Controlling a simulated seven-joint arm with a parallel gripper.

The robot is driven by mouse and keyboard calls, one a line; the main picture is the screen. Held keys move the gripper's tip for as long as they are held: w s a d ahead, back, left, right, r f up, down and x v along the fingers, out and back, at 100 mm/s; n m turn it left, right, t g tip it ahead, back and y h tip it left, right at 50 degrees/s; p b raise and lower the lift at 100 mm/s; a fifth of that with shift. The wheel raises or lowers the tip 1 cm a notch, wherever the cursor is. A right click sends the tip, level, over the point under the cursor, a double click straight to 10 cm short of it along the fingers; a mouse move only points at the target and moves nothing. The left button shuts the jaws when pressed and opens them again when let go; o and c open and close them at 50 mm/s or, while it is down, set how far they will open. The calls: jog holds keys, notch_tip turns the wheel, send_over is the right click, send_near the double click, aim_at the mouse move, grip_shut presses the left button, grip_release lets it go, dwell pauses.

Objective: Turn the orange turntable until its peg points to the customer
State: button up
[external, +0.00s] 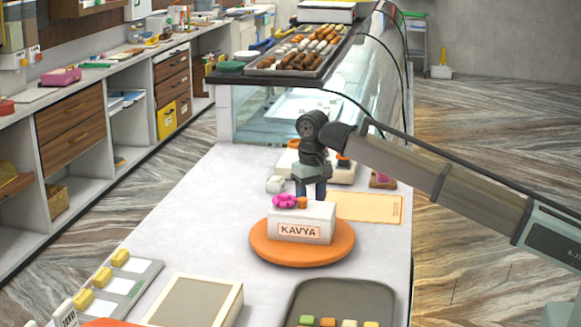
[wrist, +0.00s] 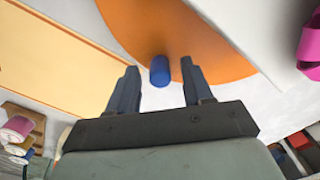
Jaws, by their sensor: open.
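The orange turntable (external: 262,252) sits on the pale counter and carries a white box labelled KAVYA (external: 299,221) with a pink ribbon (external: 286,201) on top. In the wrist view the turntable's edge (wrist: 190,30) fills the top. A blue peg (wrist: 159,71) stands at its rim, between my two fingers. My gripper (wrist: 160,88) is open, with a finger on each side of the peg and visible gaps. In the external view my gripper (external: 311,189) is behind the box, which hides its fingertips and the peg.
An orange-yellow sheet (external: 366,207) lies right of the turntable. A dark tray (external: 340,290) with sweets and a framed panel (external: 195,300) stand in front. Yellow-topped items (external: 103,277) are at front left. A glass display case (external: 280,110) rises behind. The counter left of the turntable is clear.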

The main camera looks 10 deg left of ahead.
jog(key=shift+f, duration=0.1)
jog(key=shift+c, duration=0.4)
grip_shut()
